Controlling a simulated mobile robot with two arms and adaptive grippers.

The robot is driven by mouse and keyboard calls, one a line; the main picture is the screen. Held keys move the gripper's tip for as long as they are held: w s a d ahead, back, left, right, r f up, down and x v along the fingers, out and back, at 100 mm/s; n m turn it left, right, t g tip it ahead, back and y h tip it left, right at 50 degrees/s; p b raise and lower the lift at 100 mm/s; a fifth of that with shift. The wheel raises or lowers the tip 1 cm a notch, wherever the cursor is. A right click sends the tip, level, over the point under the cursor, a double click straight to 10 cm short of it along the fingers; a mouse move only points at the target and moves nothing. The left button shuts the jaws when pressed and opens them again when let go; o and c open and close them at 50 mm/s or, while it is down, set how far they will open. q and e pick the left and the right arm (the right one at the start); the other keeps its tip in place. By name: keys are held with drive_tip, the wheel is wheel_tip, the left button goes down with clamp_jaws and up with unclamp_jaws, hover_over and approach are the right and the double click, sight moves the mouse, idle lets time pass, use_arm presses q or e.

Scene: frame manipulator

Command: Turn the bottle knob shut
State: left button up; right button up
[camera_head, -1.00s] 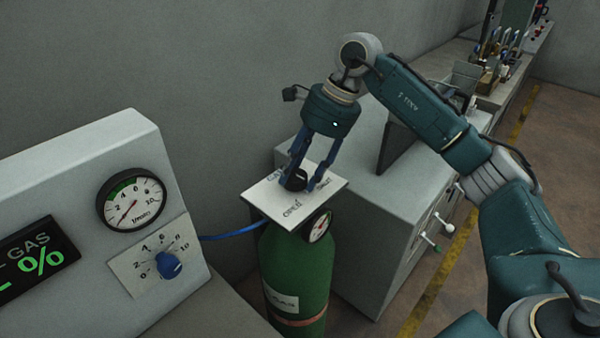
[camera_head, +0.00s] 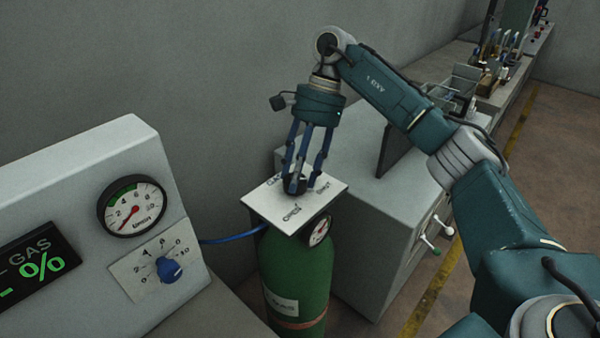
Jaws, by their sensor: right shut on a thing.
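The green gas bottle (camera_head: 297,272) stands upright in the middle, with a white label plate (camera_head: 266,205) on top. The black bottle knob (camera_head: 294,185) sits on the plate, partly hidden by the fingers. My right gripper (camera_head: 302,188) points down from above with its blue fingers closed around the knob. The plate carries printed words, one reading like "OPEN"; the others are partly covered or too small to read surely. My left gripper is not in view.
A grey panel (camera_head: 80,190) at left carries a round gauge (camera_head: 132,206), a blue dial (camera_head: 169,270) and a "GAS %" display (camera_head: 33,262). A blue hose (camera_head: 229,237) runs to the bottle. A small gauge (camera_head: 320,230) sits under the plate. A grey cabinet (camera_head: 368,205) stands close at right.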

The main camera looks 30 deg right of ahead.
drive_tip(key=shift+w+a+r+n, duration=0.2)
drive_tip(key=shift+a+r+n, duration=0.05)
drive_tip(key=shift+r+n, duration=0.05)
drive_tip(key=o, duration=1)
drive_tip(key=shift+o, duration=0.5)
drive_tip(key=shift+a, duration=0.2)
drive_tip(key=shift+f, duration=0.1)
drive_tip(key=shift+d, duration=0.1)
drive_tip(key=shift+d+r, duration=0.2)
drive_tip(key=shift+r, duration=0.1)
drive_tip(key=v, duration=1.1)
drive_tip(key=shift+a+r, duration=0.2)
drive_tip(key=shift+r, duration=0.05)
drive_tip(key=shift+w, duration=0.1)
